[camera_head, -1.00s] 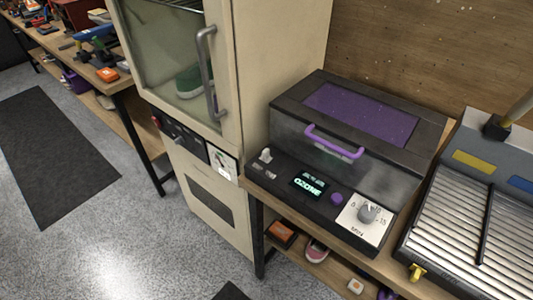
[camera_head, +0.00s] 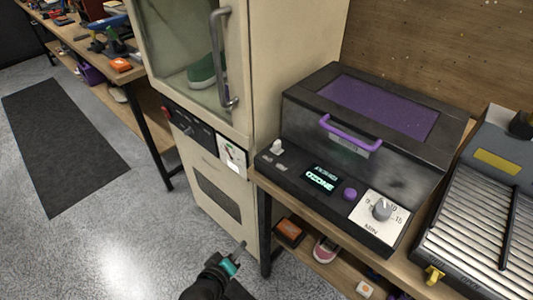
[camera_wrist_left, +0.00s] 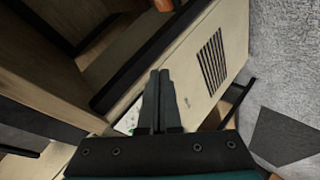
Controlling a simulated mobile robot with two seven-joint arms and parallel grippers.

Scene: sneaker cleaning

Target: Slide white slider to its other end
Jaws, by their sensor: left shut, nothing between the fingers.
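A small white slider knob (camera_head: 277,146) stands up at the left end of the dark front panel of the ozone box (camera_head: 330,205). Its slot is too small to make out. My left gripper (camera_head: 241,247) is low at the bottom middle of the head view, below and left of the slider and well apart from it, in front of the beige cabinet. Its two dark fingers (camera_wrist_left: 160,75) are together and empty in the left wrist view. The slider cannot be made out in that wrist view. My right gripper is out of sight.
The beige cabinet (camera_head: 215,190) with a handled glass door stands left of the box. The box has a purple handle (camera_head: 350,134), purple button (camera_head: 350,194) and dial (camera_head: 382,209). A ribbed tray (camera_head: 470,225) lies right. Floor is open at left.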

